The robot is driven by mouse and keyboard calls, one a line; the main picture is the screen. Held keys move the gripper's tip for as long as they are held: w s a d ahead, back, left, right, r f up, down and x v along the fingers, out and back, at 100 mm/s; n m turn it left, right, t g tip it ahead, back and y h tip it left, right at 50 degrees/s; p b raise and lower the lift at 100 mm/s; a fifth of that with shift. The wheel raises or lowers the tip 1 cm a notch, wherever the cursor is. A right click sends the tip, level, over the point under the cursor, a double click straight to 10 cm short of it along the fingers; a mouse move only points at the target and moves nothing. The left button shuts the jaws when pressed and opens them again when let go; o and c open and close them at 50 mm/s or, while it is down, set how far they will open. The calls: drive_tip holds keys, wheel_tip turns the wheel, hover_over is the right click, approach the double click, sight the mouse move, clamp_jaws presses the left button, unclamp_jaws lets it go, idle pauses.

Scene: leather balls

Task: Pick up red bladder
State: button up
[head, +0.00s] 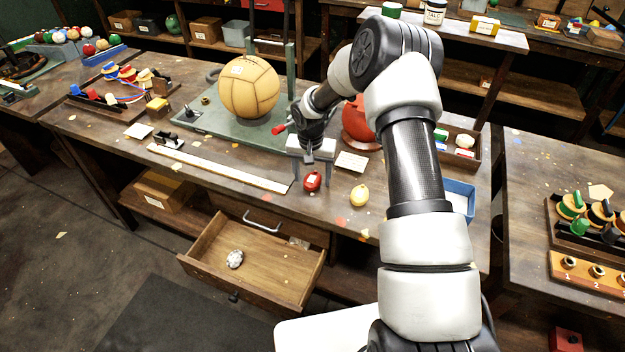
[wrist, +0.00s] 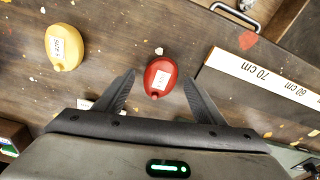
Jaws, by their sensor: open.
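The red bladder (head: 312,181) lies on the workbench near its front edge, at the right end of the ruler. In the wrist view the red bladder (wrist: 160,76) shows a white label and lies between and just beyond the tips of my fingers. My gripper (wrist: 157,80) is open and empty, with one finger on each side of the bladder in that view. In the head view my gripper (head: 311,155) is above and just behind the bladder. I cannot tell the exact height between them.
A yellow bladder (head: 359,195) lies to the right. A long ruler (head: 218,167) lies to the left. A large tan ball (head: 248,86) sits on a green stand behind. An open drawer (head: 296,286) juts out below the bench front. A blue tray (head: 459,197) stands at the right.

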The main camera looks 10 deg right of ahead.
drive_tip(key=shift+f, duration=0.25)
drive_tip(key=c, duration=1.2)
